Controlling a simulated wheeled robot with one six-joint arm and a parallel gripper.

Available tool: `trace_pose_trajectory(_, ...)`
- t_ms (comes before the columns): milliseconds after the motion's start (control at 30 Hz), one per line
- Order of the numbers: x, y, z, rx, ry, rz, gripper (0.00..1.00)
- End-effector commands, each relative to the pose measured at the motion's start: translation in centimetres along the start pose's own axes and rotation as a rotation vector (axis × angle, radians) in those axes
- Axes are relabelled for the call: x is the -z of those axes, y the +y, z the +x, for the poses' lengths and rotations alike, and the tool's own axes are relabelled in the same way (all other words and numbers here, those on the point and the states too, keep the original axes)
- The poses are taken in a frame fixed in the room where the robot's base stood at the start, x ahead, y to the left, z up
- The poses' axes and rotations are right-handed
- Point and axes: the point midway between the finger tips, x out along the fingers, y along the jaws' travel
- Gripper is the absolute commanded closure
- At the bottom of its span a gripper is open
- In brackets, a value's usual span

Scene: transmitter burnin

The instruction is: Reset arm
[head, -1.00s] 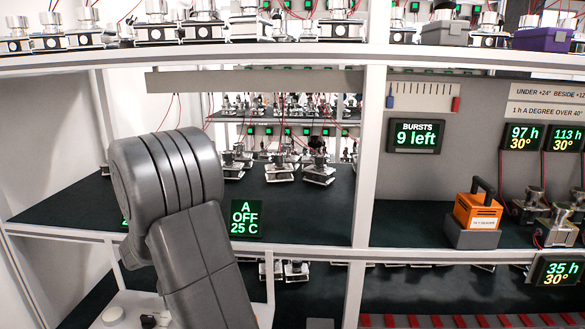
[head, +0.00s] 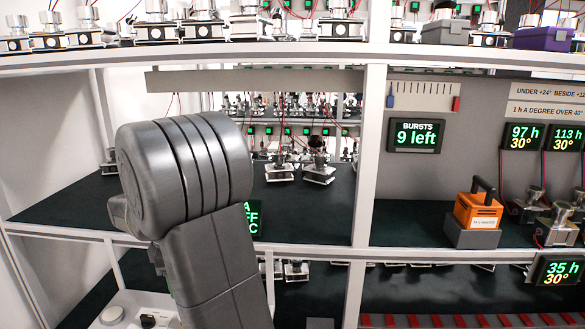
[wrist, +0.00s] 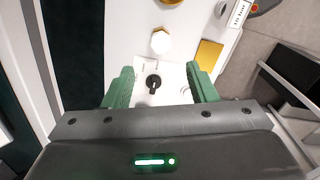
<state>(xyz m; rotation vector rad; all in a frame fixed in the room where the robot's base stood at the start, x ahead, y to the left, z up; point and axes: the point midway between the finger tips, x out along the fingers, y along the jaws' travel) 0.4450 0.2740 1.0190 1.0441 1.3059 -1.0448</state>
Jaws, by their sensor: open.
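My arm (head: 185,180) stands at the left of the head view, in front of the shelves. My gripper (wrist: 160,88) shows in the wrist view with its two green fingers apart and nothing between them. Beyond the fingers is a white panel (wrist: 125,55) with a black knob (wrist: 153,82), which appears between the fingertips in the picture. The gripper's fingers are hidden in the head view. A green-lit display (head: 254,220) is partly covered by my arm.
White shelf posts (head: 370,150) and shelf edges frame the bays. An orange box (head: 478,209) sits on a grey block on the right shelf. A screen (head: 416,136) reads "BURSTS 9 left". Several metal devices line the top shelf. Dark shelf surface (head: 405,225) is clear left of the orange box.

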Motion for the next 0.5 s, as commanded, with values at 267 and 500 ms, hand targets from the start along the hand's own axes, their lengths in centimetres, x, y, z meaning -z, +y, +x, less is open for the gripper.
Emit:
trace_pose_trajectory(267, -0.1, -0.1, 5.8, 0.005, -0.003, 0.000, 0.48)
trace_pose_trajectory(500, -0.1, -0.1, 10.2, 0.003, -0.002, 0.012, 0.48)
